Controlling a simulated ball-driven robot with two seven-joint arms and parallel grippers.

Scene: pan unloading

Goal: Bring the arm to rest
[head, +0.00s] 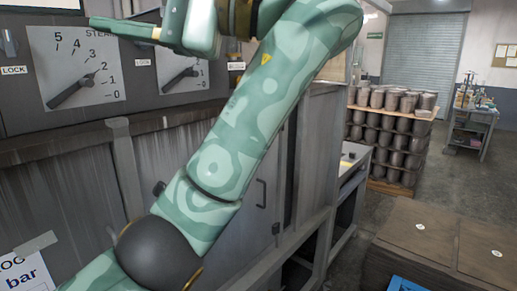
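My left arm, green with a camouflage pattern, comes in from the lower left, rises across the middle of the head view and folds back at the top. My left gripper (112,25) seems to be at the upper left, in front of the machine's dial panel, partly cut off by the top edge. One slim green finger-like part points left; whether the gripper is open or shut does not show. I see nothing held. My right gripper is not in view.
A grey machine (75,180) with steam dials (80,65) stands close behind my arm. A pallet (392,188) of stacked dark pans (385,140) is beyond. Brown boxes (430,230) and a blue item (408,285) are at lower right. Floor (465,185) is open at right.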

